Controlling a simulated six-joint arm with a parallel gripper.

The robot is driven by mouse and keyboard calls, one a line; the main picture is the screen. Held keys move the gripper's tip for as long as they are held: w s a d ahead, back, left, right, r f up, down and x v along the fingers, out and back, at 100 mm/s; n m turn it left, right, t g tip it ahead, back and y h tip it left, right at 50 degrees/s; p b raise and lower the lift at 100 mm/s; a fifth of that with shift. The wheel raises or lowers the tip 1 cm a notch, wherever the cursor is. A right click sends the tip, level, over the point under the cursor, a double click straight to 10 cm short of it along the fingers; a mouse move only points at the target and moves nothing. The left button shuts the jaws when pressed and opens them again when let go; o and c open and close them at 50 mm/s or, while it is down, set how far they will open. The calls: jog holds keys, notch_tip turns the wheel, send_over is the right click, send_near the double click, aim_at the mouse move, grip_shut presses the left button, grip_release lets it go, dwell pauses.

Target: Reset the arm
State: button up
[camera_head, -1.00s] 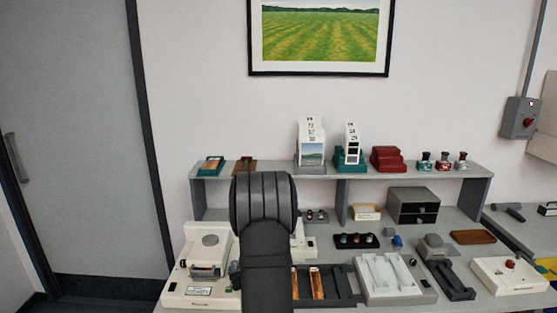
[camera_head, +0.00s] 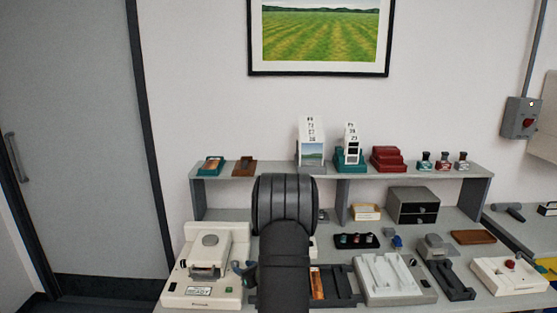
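My dark arm rises from the bottom of the head view, left of centre, in front of the bench. Its thick rounded link covers part of the shelf and bench. A small dark blue-grey piece (camera_head: 243,272) shows at the left side of the arm, beside the cream machine; it may be part of my gripper. The fingertips cannot be made out, and whether they hold anything is hidden.
The cream machine (camera_head: 207,268) stands at the bench's left. A black tray with orange strips (camera_head: 317,284), a white double-track unit (camera_head: 388,277) and a grey drawer box (camera_head: 413,206) lie to the right. The raised shelf (camera_head: 228,172) holds several small items.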

jog(key=v, duration=1.3)
jog(key=shift+s+a+r, duration=0.15)
jog(key=shift+a+r, duration=0.1)
jog(key=shift+a, duration=0.1)
jog(key=shift+c, duration=0.5)
dwell(1.1)
